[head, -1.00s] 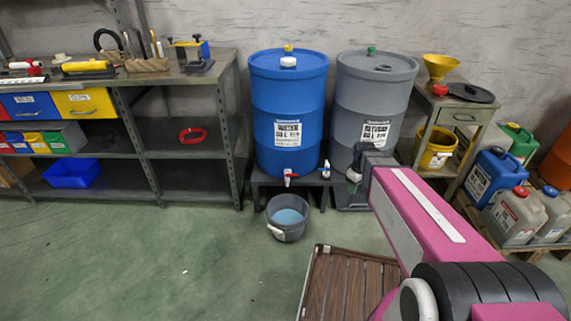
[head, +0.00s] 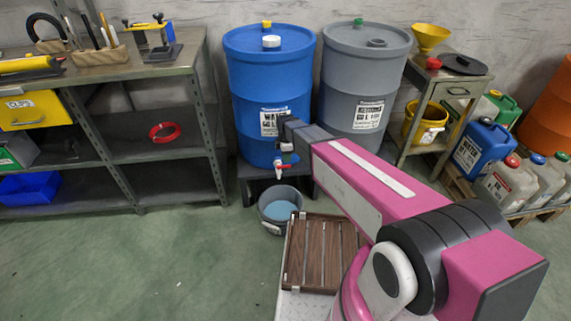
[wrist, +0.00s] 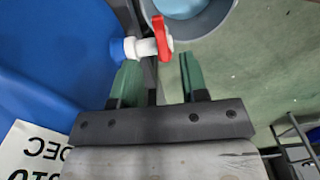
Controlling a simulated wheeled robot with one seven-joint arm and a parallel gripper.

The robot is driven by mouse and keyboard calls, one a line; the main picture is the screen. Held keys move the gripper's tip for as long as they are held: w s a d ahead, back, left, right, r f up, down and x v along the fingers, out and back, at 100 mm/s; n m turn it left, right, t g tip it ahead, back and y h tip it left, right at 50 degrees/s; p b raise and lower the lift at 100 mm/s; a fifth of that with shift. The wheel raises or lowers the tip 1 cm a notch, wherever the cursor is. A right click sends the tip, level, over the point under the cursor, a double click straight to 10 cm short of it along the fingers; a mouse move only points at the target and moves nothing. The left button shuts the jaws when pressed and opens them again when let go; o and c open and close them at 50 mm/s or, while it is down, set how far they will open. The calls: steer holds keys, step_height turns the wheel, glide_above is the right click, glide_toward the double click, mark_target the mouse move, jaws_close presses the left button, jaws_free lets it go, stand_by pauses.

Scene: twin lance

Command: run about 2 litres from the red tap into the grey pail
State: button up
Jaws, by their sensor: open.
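The red tap (head: 281,168) sticks out low on the front of the blue drum (head: 268,100). In the wrist view its red handle (wrist: 161,38) lies across a white body. My gripper (wrist: 160,78) is open and empty, its two green fingers pointing at the tap. The left finger is close to the white body and the right finger is beyond the handle; I cannot tell whether either touches. The grey pail (head: 288,227) stands on the floor below the tap with light blue liquid inside. Its rim shows at the top of the wrist view (wrist: 218,28). No stream is distinguishable.
A grey drum (head: 363,85) stands right of the blue one. A slatted wooden board (head: 312,262) lies in front of the pail, beneath my arm. Metal shelving (head: 175,160) is at left; a side table (head: 450,75) and jerrycans (head: 480,145) are at right. Green floor is open at front left.

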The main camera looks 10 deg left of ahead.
mark_target(286, 166)
step_height(286, 166, down, 6)
steer(key=shift+r, duration=0.1)
stand_by(0.4)
jaws_close()
